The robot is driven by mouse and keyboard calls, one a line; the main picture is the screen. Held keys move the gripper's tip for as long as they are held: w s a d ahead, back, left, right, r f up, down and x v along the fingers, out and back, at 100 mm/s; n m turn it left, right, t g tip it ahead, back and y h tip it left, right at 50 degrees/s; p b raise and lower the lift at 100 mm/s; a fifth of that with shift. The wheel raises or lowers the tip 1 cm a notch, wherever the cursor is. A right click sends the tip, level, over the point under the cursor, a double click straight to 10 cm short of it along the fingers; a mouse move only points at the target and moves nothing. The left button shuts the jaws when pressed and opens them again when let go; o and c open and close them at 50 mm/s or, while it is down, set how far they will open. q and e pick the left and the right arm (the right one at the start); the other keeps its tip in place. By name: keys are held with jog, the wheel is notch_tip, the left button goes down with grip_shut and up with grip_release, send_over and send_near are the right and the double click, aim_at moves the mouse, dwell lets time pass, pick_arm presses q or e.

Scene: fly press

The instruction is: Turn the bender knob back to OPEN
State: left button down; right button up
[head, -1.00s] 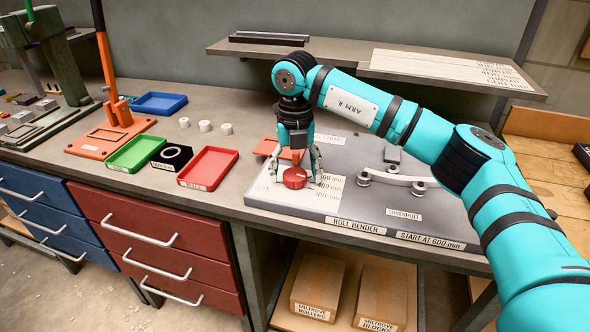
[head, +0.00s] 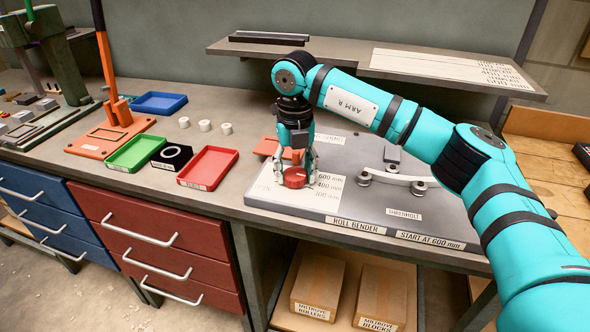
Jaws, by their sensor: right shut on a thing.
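The red bender knob (head: 295,178) sits on the white dial plate (head: 330,198) at the left of the grey roll bender (head: 440,228). The plate shows OPEN on the left and 600 mm, 400 mm and a lower mm mark on the right. My right gripper (head: 295,174) points down over the knob, with its fingers shut on it from both sides. The fingers partly cover the knob, and I cannot tell which mark it points at. My left gripper is not in view.
Rollers with a curved strip (head: 400,179) stand on the bender, right of the knob. A shelf (head: 370,68) hangs behind.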

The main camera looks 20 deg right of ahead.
jog(key=n, duration=0.4)
jog(key=shift+n, duration=0.4)
jog(key=n, duration=0.4)
jog(key=shift+n, duration=0.3)
jog(key=n, duration=0.5)
jog(key=shift+r+p, duration=0.1)
jog(key=shift+p, duration=0.2)
jog(key=n, duration=2)
jog(key=shift+w+n, duration=0.1)
jog(key=shift+n, duration=2.2)
